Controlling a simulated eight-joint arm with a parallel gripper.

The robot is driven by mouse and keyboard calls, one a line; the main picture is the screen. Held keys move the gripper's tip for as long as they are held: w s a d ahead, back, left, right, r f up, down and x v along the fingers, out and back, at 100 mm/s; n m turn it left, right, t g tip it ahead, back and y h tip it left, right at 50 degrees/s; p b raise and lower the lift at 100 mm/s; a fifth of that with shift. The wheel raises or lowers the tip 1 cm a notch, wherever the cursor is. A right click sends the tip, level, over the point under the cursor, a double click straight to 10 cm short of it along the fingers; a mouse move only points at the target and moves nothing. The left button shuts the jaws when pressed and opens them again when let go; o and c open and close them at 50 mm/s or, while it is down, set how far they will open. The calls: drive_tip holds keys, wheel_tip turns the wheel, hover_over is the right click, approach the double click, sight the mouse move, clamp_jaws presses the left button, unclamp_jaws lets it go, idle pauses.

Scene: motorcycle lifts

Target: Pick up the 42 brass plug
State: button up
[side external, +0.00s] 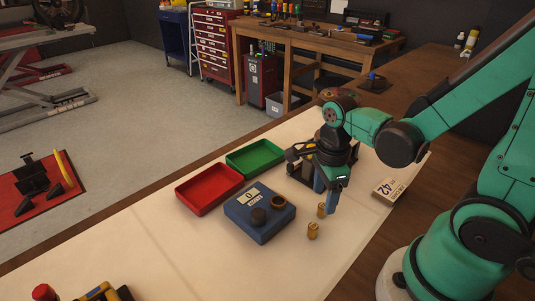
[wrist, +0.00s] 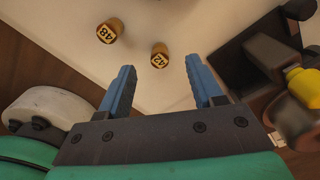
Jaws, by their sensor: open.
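The brass plug marked 42 (wrist: 160,57) stands on the pale mat, just ahead of and roughly midway between my fingertips in the wrist view. A second brass plug marked 48 (wrist: 110,31) stands up and left of it. In the side view the plug beside my fingers (side external: 321,210) appears to be the 42, and the other plug (side external: 313,231) is nearer the camera; their labels are too small to read there. My gripper (wrist: 160,66) is open and empty, fingers pointing down; it also shows in the side view (side external: 328,190).
A blue scale (side external: 250,225) carrying a dark round piece and a brass ring stands left of the plugs. Red (side external: 208,203) and green (side external: 275,147) trays lie beyond. A box marked 42 (side external: 389,190) lies right; a dark fixture (side external: 300,163) stands behind my gripper.

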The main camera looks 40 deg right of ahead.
sight(322, 205)
drive_tip(key=shift+f, duration=1.8)
drive_tip(key=shift+c, duration=0.3)
clamp_jaws()
